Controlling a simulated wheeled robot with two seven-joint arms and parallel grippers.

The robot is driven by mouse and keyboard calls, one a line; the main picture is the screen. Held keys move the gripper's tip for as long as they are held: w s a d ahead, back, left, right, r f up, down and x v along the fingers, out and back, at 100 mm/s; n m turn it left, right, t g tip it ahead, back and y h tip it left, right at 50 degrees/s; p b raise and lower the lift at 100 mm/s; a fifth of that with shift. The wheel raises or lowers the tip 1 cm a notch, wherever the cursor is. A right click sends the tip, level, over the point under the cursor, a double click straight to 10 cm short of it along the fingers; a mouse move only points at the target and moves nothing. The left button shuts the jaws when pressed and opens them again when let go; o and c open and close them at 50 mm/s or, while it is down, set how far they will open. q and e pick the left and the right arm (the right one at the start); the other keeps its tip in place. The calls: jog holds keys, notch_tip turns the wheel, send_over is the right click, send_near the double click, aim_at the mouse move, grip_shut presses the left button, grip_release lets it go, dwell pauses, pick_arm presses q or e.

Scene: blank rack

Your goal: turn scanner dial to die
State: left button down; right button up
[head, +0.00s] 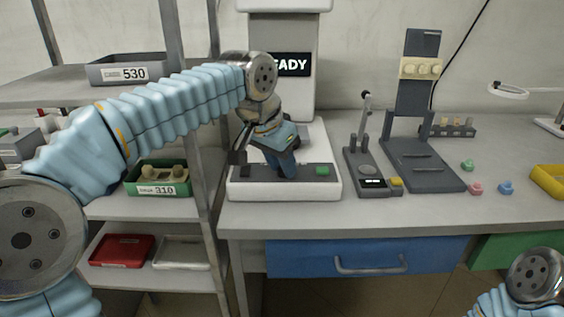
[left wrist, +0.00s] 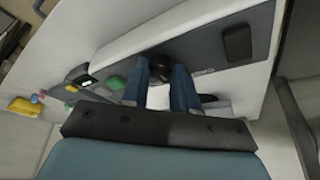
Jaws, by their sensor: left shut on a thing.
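The scanner (head: 236,187) is a white machine on the bench with a dark front panel, a green button (head: 323,170) at the panel's right and a display above reading "…ADY", its left part covered by my arm. My left gripper (head: 288,172) reaches down to the middle of the panel. In the left wrist view its blue fingers (left wrist: 172,84) are shut on a round black dial (left wrist: 158,62) on the panel. The dial's markings cannot be read, and in the head view the gripper hides the dial. My right gripper is out of view; only part of my right arm shows at the lower right.
Right of the scanner stand a dark lever device (head: 369,170) with a yellow button and a tall dark stand (head: 422,165). Small coloured pieces (head: 475,188) lie farther right. A shelf rack with a green bin (head: 158,190) and a grey bin (head: 128,72) stands at left.

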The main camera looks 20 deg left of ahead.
pick_arm(q)
jog(key=shift+m, duration=0.4)
jog(key=c, duration=0.9)
grip_release()
jog(key=shift+o, duration=0.2)
jog(key=v, duration=1.3)
jog(key=shift+a+r, duration=0.25)
jog(key=shift+r, duration=0.15)
